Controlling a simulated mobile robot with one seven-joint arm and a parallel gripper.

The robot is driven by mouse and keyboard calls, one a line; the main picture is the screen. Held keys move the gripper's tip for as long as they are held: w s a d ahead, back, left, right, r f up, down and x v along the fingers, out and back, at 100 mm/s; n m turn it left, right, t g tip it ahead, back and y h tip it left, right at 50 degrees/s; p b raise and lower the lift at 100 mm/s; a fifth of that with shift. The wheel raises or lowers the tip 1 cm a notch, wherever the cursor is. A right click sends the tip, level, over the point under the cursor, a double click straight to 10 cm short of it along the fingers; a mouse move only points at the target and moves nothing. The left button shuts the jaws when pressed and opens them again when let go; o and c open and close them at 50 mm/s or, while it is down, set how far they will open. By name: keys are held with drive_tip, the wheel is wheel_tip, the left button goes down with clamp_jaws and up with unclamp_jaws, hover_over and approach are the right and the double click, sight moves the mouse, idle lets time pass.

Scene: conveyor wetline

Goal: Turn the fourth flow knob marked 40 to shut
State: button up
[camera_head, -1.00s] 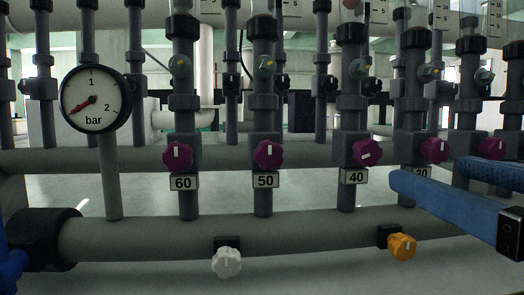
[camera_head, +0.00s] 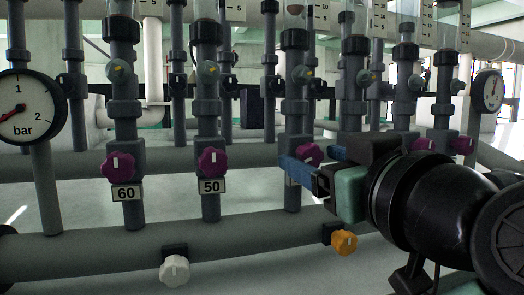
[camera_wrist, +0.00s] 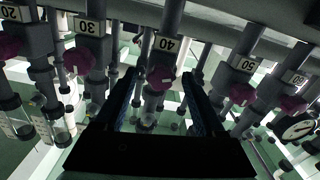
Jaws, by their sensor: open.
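The purple knob marked 40 (camera_head: 310,154) sits on a grey vertical pipe, partly behind my gripper in the head view. It also shows in the wrist view (camera_wrist: 160,77), with its label 40 (camera_wrist: 164,44) upside down. My gripper (camera_head: 303,168) is open at this knob. In the wrist view its two dark fingers stand left and right of the knob, with a gap on each side. Whether the fingertips reach around it or stop short is hard to tell. The knob's white mark is mostly unclear now. In the head view its label is largely hidden.
Purple knobs 60 (camera_head: 117,164) and 50 (camera_head: 209,162) stand to the left, their marks near upright. More purple knobs (camera_head: 424,147) stand right, behind my arm. Below are a white knob (camera_head: 174,271) and an orange knob (camera_head: 344,242). A pressure gauge (camera_head: 24,106) is far left.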

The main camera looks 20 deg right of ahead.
clamp_jaws()
idle(0.3)
drive_tip(key=shift+m, duration=0.3)
drive_tip(key=m+b, duration=0.1)
drive_tip(key=m, duration=0.9)
drive_tip(key=shift+a+m, duration=0.1)
drive_tip(key=shift+m, duration=0.3)
drive_tip(key=m, duration=1)
drive_tip(key=shift+m, duration=0.5)
